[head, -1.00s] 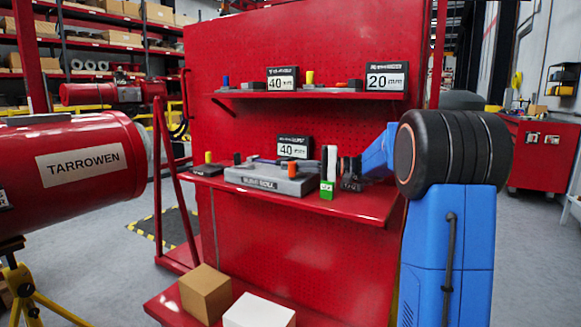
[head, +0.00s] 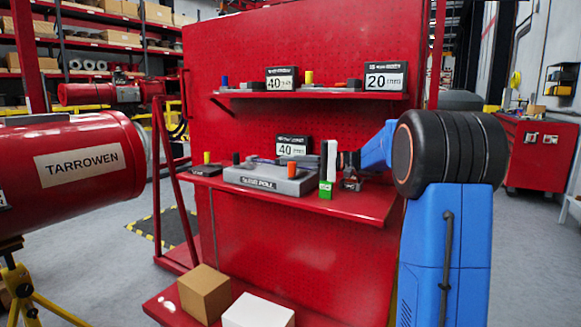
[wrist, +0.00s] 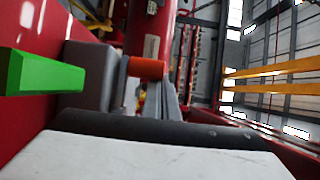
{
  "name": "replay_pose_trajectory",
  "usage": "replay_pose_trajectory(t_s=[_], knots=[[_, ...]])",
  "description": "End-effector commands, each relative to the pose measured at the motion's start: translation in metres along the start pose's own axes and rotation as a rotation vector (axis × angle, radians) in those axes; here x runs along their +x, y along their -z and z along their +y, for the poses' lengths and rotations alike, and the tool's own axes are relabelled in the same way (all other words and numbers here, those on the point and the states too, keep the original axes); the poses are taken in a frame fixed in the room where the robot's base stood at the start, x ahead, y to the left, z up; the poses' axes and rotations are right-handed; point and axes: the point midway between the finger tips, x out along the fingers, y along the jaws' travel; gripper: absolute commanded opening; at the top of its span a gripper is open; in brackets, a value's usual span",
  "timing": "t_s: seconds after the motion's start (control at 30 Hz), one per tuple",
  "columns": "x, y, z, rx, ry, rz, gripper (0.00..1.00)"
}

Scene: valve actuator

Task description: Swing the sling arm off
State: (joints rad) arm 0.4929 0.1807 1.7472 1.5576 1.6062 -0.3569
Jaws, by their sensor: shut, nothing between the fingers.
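A grey block (head: 262,184) with lettering on its front sits on the middle shelf. A slim blue-grey bar lies across its top, with an orange cylinder (head: 291,169) beside it; I cannot tell for sure that this bar is the sling arm. The orange cylinder also shows in the wrist view (wrist: 146,68). My gripper (head: 344,161) is shut and empty, just right of the grey block, by an upright white piece (head: 331,160) with a green base (head: 326,190). In the wrist view a green bar (wrist: 45,75) stands left, and a white surface fills the bottom.
The red shelf (head: 340,207) carries a size sign (head: 293,146) behind the block. An upper shelf (head: 330,96) holds more signs and small parts. A red tank (head: 75,160) stands left. Two boxes, brown (head: 204,294) and white (head: 258,311), sit low in front.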

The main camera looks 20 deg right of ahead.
Motion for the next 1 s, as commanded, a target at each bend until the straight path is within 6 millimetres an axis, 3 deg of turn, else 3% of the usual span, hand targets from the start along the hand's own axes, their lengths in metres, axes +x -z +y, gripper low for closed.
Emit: replay_pose_trajectory(t_s=[0.2, 0.43, 0.63, 1.0], knots=[[0.0, 0.0, -0.04, -0.005, 0.0, 0.0, 0.0], [0.0, 0.0, -0.072, -0.002, 0.0, 0.0, 0.0], [0.0, 0.0, -0.083, -0.001, 0.0, 0.0, 0.0], [0.0, 0.0, -0.084, 0.0, 0.0, 0.0, 0.0]])
